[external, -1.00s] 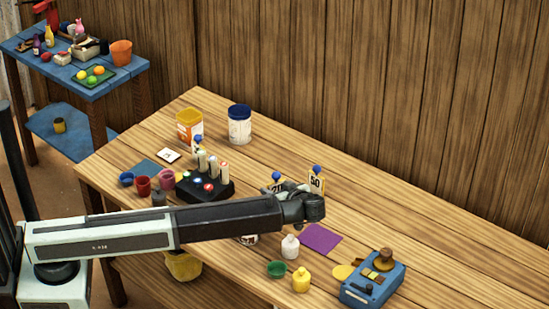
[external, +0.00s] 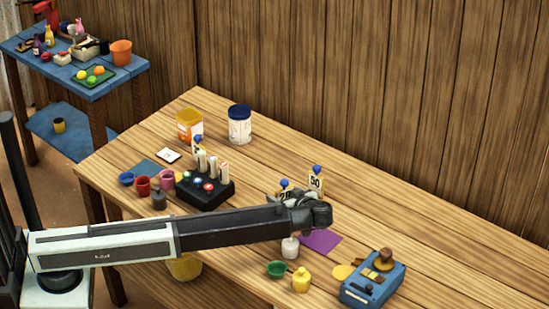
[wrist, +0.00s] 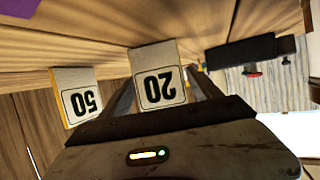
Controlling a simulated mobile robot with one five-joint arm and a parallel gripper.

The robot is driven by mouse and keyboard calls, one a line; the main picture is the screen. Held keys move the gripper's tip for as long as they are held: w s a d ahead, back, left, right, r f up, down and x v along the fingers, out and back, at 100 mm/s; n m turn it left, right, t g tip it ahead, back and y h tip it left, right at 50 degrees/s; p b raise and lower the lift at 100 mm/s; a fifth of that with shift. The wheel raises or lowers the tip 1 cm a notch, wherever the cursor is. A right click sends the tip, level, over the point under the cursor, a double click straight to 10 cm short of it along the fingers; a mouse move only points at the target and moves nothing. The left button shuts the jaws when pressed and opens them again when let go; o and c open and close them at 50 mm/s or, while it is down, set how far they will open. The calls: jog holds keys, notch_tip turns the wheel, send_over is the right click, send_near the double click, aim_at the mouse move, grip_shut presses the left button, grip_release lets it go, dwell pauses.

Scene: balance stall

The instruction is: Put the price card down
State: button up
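The price card marked 20 (external: 284,194) has a blue knob on top and is partly hidden by my gripper (external: 303,203) in the external view. In the wrist view, the 20 card (wrist: 158,80) stands between the two fingers of my gripper (wrist: 162,92), which is shut on it. A second card marked 50 (external: 316,183) stands close by on the wooden table (external: 400,235), to the right and behind. It also shows in the wrist view (wrist: 80,98). I cannot tell whether the 20 card's bottom touches the table.
A black holder (external: 205,192) and several cups stand left. The table's back right is clear.

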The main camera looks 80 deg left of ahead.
jog(key=shift+r, duration=0.15)
jog(key=shift+w+d+r+p, duration=0.15)
jog(key=shift+d+r+p, duration=0.05)
jog(key=shift+d+p, duration=0.1)
jog(key=p+v, duration=0.4)
jog(key=v, duration=0.7)
jog(key=shift+d, duration=0.15)
jog(key=shift+f, duration=0.1)
